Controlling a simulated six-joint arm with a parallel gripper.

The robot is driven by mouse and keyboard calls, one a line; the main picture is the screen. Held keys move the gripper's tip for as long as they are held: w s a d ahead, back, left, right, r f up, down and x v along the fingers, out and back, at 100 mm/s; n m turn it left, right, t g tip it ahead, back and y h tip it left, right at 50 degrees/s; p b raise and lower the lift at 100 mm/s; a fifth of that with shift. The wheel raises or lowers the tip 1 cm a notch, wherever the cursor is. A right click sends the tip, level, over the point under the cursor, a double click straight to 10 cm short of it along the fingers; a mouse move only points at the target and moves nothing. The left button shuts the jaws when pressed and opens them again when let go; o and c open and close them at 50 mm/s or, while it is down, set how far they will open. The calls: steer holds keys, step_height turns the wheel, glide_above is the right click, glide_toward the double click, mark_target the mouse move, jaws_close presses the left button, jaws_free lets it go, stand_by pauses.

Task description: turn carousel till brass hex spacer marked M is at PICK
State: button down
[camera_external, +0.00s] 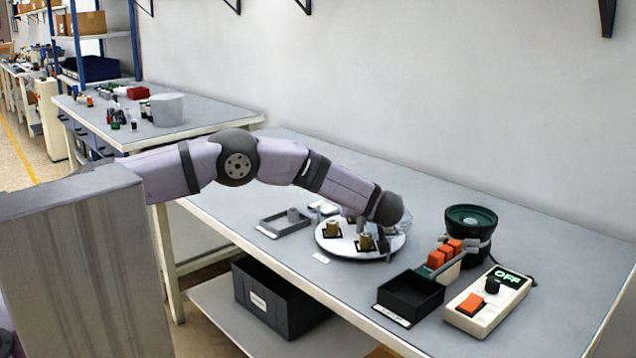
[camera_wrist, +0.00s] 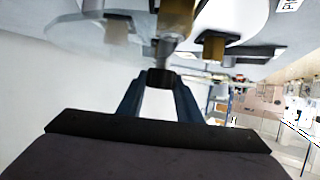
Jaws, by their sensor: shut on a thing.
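The carousel, a round white disc (camera_external: 345,246), lies on the bench with several parts in dark holders around it. Brass spacers stand on it at the left (camera_external: 333,228) and front (camera_external: 365,243); their letters are too small to read. The wrist view shows brass parts (camera_wrist: 213,48) and a grey part (camera_wrist: 117,31) on the disc (camera_wrist: 90,38). My gripper (camera_wrist: 160,78) is over the carousel, its fingers shut on a grey peg (camera_wrist: 168,48) that seems to stand up from the disc. In the external view my wrist partly hides the fingers. I cannot read a PICK mark.
A shallow grey tray (camera_external: 268,229) with a grey cylinder (camera_external: 293,214) is left of the carousel. To its right are a black bin (camera_external: 408,296), orange blocks (camera_external: 436,259), a green bowl feeder (camera_external: 470,216) and a control box (camera_external: 485,312) reading OFF.

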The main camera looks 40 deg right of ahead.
steer(key=c, duration=1.3)
jaws_free()
steer(key=shift+o, duration=0.2)
steer(key=shift+r, duration=0.1)
step_height(320, 180, up, 10)
steer(key=shift+f+b, duration=0.1)
steer(key=shift+b, duration=0.8)
steer(key=shift+c, duration=0.4)
